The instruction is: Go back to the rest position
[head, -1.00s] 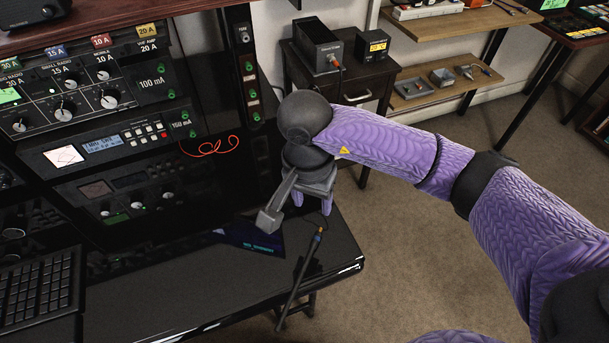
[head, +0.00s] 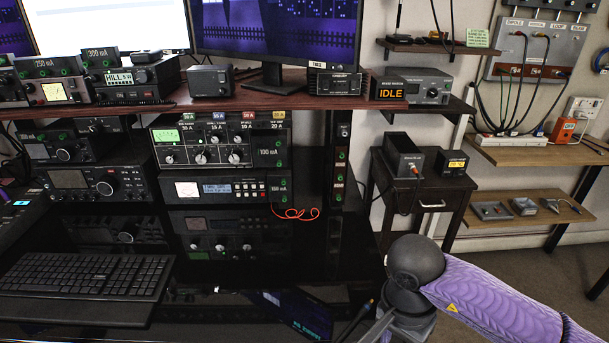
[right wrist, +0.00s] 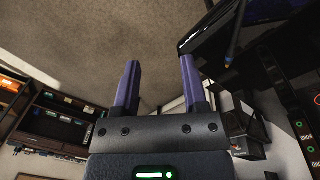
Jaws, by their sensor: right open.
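My right gripper (right wrist: 158,85) shows in the right wrist view with its two purple fingers apart and nothing between them. In the head view my right arm comes in from the lower right, with its dark wrist near the desk's right front corner; the fingers are cut off by the bottom edge there. The tuner panel with several knobs (head: 218,143) stands at the back of the desk, and a display unit with small buttons (head: 226,189) sits below it. My right arm is apart from both. My left gripper is not in any view.
A keyboard (head: 88,275) lies on the black desk at the left. A dark side table (head: 420,188) stands behind my right arm, with wooden shelves (head: 535,212) further right. A dark cable (head: 357,318) is close to my right wrist. Carpet is open at the far right.

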